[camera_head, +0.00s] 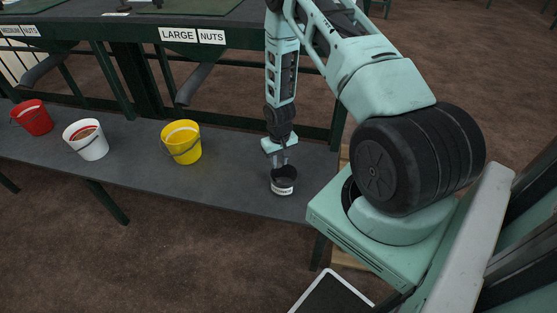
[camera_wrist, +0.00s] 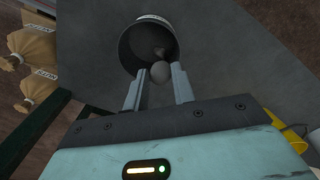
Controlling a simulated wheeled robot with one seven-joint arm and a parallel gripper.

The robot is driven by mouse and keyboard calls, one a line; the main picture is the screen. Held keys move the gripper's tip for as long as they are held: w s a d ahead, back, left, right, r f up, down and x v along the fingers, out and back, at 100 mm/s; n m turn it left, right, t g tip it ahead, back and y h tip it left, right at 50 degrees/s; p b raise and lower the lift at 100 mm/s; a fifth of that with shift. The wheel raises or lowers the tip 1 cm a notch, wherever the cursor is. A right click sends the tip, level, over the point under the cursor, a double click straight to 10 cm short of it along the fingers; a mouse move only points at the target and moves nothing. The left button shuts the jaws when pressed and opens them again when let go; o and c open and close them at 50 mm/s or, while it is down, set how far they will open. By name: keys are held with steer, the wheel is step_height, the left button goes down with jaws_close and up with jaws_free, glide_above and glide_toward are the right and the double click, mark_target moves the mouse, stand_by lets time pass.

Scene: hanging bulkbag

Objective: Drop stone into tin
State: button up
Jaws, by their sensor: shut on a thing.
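The tin (camera_head: 283,182) is a dark round container with a white label, standing on the grey bench near its right end. My gripper (camera_head: 279,160) points down just above the tin's mouth. In the wrist view the tin (camera_wrist: 133,52) is seen from above, open side toward me, with a dark interior. The stone (camera_wrist: 160,72) is a small rounded grey lump between the fingertips of my gripper (camera_wrist: 158,80), which is shut on it. The stone appears over the near rim of the tin. In the head view the stone cannot be made out.
A yellow bucket (camera_head: 181,142), a white bucket (camera_head: 86,139) and a red bucket (camera_head: 32,117) stand along the grey bench (camera_head: 225,185) to the left. A green-framed table with a "LARGE NUTS" sign (camera_head: 191,36) is behind. Tan sacks (camera_wrist: 35,45) show in the wrist view.

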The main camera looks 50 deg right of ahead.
mark_target(279, 163)
steer(key=shift+f+b, duration=1.4)
steer(key=shift+f, duration=0.85)
steer(key=o, duration=1)
steer(key=shift+o, duration=0.2)
steer(key=shift+r, duration=0.15)
step_height(279, 163, up, 17)
steer(key=p, duration=0.1)
steer(key=shift+r, duration=0.15)
